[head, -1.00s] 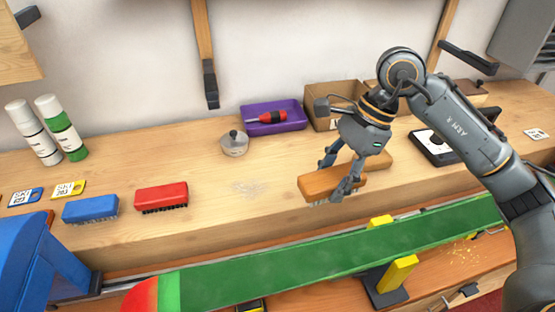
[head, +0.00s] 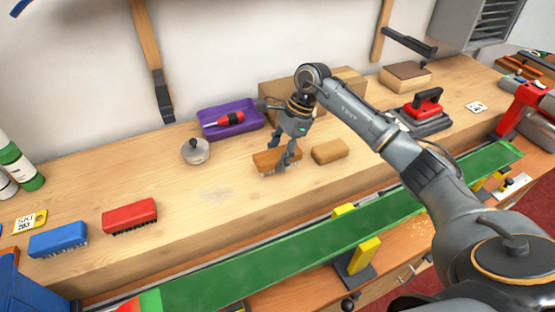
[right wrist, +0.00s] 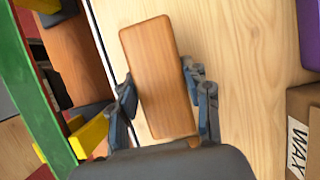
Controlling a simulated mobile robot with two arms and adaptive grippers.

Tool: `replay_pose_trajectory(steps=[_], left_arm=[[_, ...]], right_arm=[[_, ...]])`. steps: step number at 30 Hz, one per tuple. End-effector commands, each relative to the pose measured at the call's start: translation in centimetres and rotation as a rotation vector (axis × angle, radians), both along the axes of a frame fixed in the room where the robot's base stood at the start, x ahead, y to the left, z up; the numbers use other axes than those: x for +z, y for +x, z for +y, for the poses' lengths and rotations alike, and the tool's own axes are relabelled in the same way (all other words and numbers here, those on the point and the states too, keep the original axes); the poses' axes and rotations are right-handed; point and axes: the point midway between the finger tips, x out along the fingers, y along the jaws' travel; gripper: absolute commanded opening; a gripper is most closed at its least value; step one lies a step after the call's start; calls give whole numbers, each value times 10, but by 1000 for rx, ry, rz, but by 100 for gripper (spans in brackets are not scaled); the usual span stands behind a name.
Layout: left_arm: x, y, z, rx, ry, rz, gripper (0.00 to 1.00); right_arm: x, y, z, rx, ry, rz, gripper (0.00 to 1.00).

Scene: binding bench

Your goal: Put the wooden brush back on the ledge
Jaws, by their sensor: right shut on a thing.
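The wooden brush (head: 266,162) is a brown block with bristles underneath. My right gripper (head: 281,164) is shut on it, with one finger on each long side. The brush is over the pale wooden ledge (head: 180,240), left of a tan block. Its bristles look close to the ledge top, but I cannot tell whether they touch. In the right wrist view the flat top of the brush (right wrist: 158,75) shows between the fingers, with pale wood beyond. My left gripper is not in view.
A red brush (head: 130,215) and a blue brush (head: 58,239) stand at the left. The tan block (head: 330,151) is close on the right. A green ski (head: 300,255) runs along the front.

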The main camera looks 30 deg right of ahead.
Motion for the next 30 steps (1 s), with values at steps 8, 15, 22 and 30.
replay_pose_trajectory(steps=[8, 15, 22, 30], left_arm=[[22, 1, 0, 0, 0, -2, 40], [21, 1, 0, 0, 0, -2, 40], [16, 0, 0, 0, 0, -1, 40], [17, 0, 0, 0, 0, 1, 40]], right_arm=[[-30, 4, -1, 1, 2, 5, 14], [-38, 5, -2, 0, -1, 0, 14], [-42, 5, -2, 0, -1, 1, 50], [-40, 5, -2, 0, 0, 1, 71]])
